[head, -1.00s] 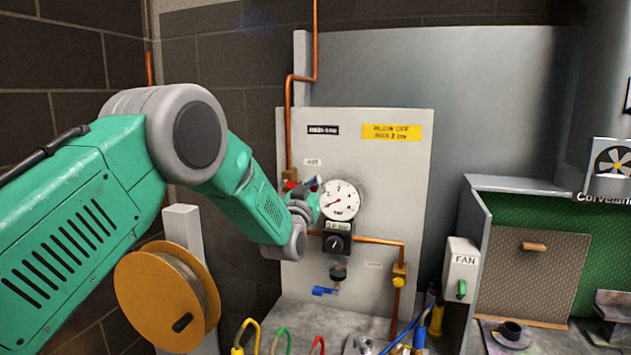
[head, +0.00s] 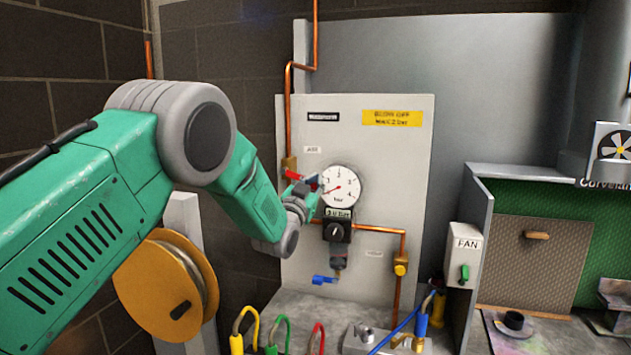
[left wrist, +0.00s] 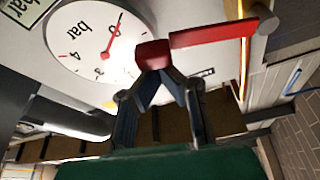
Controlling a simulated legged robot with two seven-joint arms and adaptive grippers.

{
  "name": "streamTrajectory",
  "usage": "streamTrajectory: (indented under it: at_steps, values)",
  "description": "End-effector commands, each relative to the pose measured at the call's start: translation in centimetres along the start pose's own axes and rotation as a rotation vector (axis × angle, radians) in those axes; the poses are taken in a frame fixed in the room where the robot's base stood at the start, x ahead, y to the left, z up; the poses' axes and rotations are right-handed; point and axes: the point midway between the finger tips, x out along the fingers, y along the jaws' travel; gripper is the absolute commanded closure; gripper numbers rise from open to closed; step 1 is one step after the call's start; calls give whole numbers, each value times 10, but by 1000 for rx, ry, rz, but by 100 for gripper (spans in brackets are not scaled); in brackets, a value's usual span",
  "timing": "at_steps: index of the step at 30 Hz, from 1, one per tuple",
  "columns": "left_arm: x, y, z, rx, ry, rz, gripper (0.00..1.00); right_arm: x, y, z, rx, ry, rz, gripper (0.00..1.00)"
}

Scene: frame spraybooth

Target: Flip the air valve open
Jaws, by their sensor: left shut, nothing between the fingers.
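The air valve has a red lever (head: 292,174) at the foot of the copper pipe, left of the round pressure gauge (head: 342,186). In the left wrist view, the lever (left wrist: 212,36) runs sideways from a pivot at the right to a red end block beside the gauge (left wrist: 98,38). The gauge needle points near 0. My left gripper (head: 310,184) is at the lever, just left of the gauge. In the left wrist view its fingers (left wrist: 156,72) are shut, empty, with their tips at the red end block; I cannot tell whether they touch. My right gripper is out of view.
A black regulator knob (head: 337,232) and a blue-handled drain (head: 325,280) sit below the gauge. A yellow hose reel (head: 160,285) stands under my left arm. Coloured hoses (head: 280,335) stand at the front. A FAN switch box (head: 464,255) is at the right.

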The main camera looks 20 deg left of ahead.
Motion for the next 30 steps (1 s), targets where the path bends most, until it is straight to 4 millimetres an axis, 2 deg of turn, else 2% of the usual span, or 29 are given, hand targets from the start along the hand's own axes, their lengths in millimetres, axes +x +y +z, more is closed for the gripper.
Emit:
streamTrajectory:
  at_steps: [1,12,30]
  values:
    - [-3,3,10,43,0,16,100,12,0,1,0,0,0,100]
    - [-15,1,42,377,0,132,100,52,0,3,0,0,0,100]
    - [-30,-26,86,911,1,317,100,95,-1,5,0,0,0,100]
